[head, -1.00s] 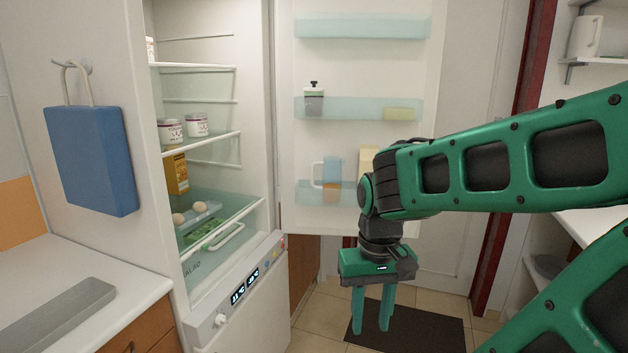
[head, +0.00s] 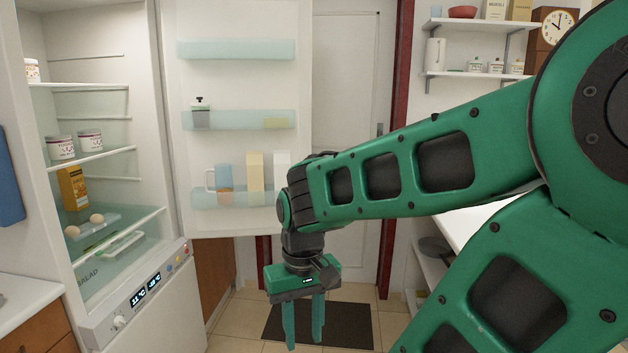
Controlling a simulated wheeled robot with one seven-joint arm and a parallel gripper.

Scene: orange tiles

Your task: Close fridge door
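The fridge (head: 120,335) stands at the left with its inside showing. Its door (head: 235,84) is wide open, hinged on the right side of the fridge, with its inner face and shelves toward me. The door shelves hold a blue jug (head: 224,178), cartons (head: 255,172) and a small bottle (head: 200,114). My gripper (head: 303,345) points down in front of the door, below its lower right corner in the picture. Its two fingers are apart with nothing between them. My arm hides part of the door's lower right edge.
A dark mat (head: 345,325) lies on the tiled floor beyond my gripper. A white room door (head: 345,130) with a red frame is behind. Wall shelves (head: 470,76) and a white counter (head: 465,222) are at the right. A counter (head: 30,300) stands at the left.

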